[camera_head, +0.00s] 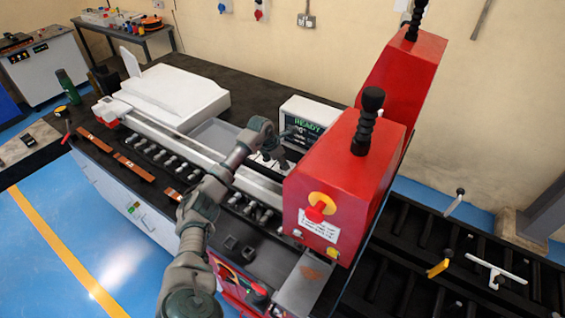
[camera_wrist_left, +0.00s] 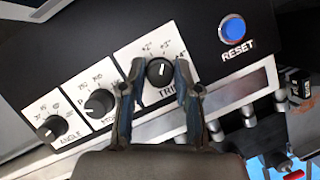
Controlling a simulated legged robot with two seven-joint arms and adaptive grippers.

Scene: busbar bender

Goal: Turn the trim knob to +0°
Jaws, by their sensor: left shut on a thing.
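The black trim knob (camera_wrist_left: 159,70) sits on a white scale plate in the left wrist view, with a light pointer line facing roughly up in the picture. Marks at its top look like +2° and +3°, with +4° to the right; the other marks and part of the TRIM label are hidden by the fingers. My left gripper (camera_wrist_left: 160,76) has one finger on each side of the knob and is shut on it. In the head view my left gripper (camera_head: 277,150) is at the control panel below the READY display (camera_head: 304,126), and the knob is hidden. My right gripper is not in view.
Left of the trim knob are a middle knob (camera_wrist_left: 99,102) and the angle knob (camera_wrist_left: 52,128). A blue RESET button (camera_wrist_left: 233,30) is up to the right. A red machine housing (camera_head: 335,180) with an emergency stop (camera_head: 315,212) stands close to the right of my left gripper.

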